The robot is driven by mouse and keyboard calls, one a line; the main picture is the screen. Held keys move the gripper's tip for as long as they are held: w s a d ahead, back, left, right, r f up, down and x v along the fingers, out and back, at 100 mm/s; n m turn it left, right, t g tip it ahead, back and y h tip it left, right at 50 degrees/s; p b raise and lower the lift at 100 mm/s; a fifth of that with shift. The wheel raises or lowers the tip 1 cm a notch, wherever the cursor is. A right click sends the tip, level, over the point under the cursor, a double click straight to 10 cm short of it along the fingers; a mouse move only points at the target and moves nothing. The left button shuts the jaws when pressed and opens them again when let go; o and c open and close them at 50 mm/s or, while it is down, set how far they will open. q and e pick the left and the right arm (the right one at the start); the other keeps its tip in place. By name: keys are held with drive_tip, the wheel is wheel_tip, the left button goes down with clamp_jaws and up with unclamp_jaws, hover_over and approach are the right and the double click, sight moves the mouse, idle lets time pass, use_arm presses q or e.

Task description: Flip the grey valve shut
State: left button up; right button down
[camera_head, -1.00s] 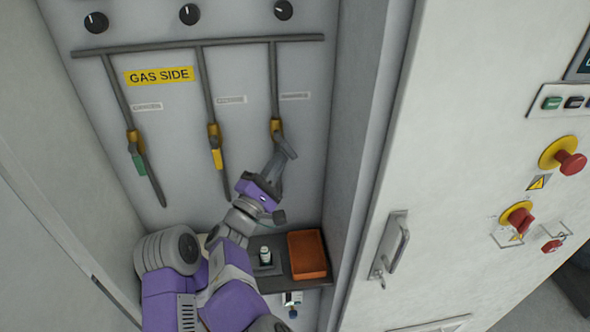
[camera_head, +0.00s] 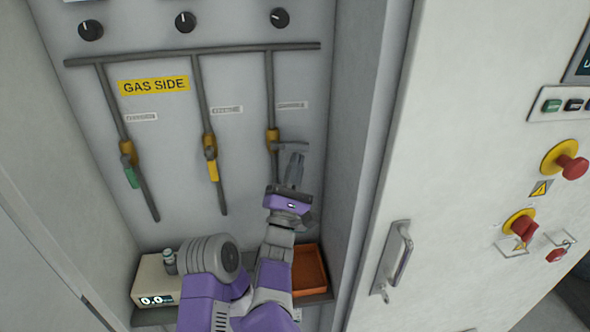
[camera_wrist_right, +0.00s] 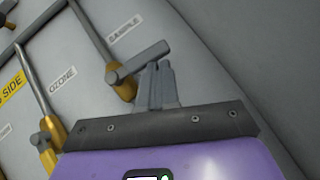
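The grey valve (camera_head: 290,145) is the rightmost of three on the panel. Its body is yellow, and its grey lever lies nearly level, across the pipe, pointing right. In the right wrist view the grey lever (camera_wrist_right: 142,60) reaches up and right from the yellow body, under the SAMPLE label. My right gripper (camera_head: 295,160) is just below the lever. Its fingertips (camera_wrist_right: 155,68) are close together, with nothing seen between them, at the lever's underside; I cannot tell whether they touch it. My left gripper is not in view.
A green-handled valve (camera_head: 130,175) and a yellow-handled valve (camera_head: 212,168) hang to the left. An orange bin (camera_head: 309,268) and a box with a display (camera_head: 157,280) sit below. The cabinet's side wall (camera_head: 350,130) is close on the right.

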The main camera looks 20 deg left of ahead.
drive_tip(key=shift+w+d+r, duration=0.15)
drive_tip(key=shift+d+r, duration=0.25)
drive_tip(key=shift+r, duration=0.1)
idle(0.4)
drive_tip(key=shift+f, duration=0.1)
drive_tip(key=s+d+f+b, duration=0.3)
drive_tip(key=s+f, duration=0.3)
drive_tip(key=f, duration=0.5)
drive_tip(key=shift+s+f, duration=0.15)
